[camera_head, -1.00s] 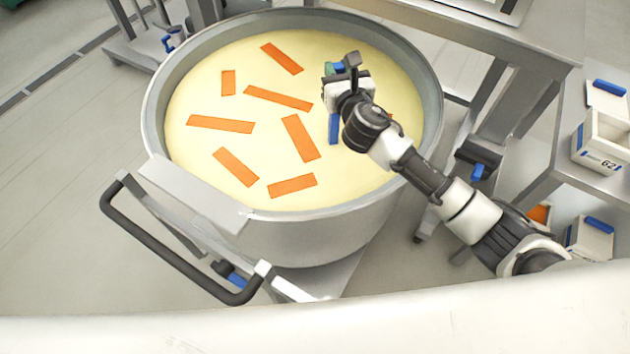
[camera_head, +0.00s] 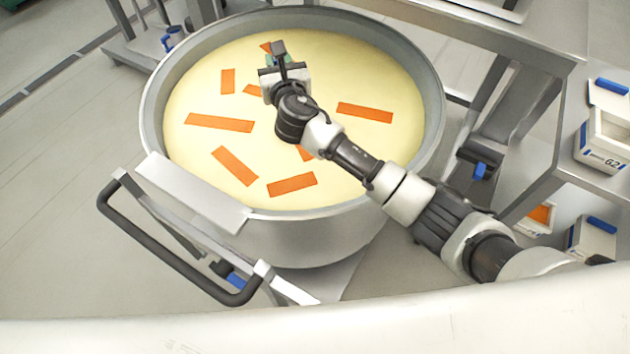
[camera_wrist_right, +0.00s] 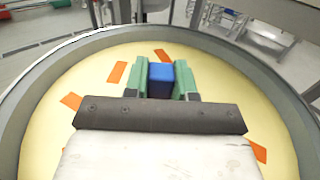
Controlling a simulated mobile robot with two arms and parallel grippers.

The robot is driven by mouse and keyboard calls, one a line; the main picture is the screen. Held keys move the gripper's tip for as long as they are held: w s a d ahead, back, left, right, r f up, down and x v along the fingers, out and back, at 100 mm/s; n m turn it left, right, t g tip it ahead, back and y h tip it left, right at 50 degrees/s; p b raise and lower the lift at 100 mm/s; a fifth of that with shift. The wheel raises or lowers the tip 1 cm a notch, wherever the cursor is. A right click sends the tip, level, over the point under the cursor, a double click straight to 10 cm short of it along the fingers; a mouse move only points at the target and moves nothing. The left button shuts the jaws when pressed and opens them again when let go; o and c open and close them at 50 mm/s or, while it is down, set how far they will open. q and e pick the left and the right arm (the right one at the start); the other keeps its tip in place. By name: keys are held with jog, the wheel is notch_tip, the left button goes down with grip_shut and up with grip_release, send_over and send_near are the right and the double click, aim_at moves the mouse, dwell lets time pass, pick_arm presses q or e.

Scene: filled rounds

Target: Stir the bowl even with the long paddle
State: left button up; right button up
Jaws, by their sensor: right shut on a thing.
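The large round steel bowl (camera_head: 432,100) holds pale yellow filling (camera_head: 390,150) with several orange strips (camera_head: 218,123) scattered flat on it. My right gripper (camera_head: 284,62) is over the far, upper-middle part of the bowl. In the right wrist view its green fingers are shut on the blue handle of the paddle (camera_wrist_right: 160,80). The rest of the paddle is hidden by my gripper and arm, so I cannot tell how deep it sits. My arm covers some strips; one strip (camera_head: 365,112) lies clear to the right. My left gripper is not in view.
The bowl stands on a wheeled cart with a black handle (camera_head: 170,255) at the lower left. A steel table (camera_head: 480,35) is close behind on the right. A shelf with white bins (camera_head: 603,145) stands at the far right. Floor at the left is open.

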jog(key=s+d+p, duration=0.5)
jog(key=d, duration=0.2)
jog(key=shift+s, duration=0.15)
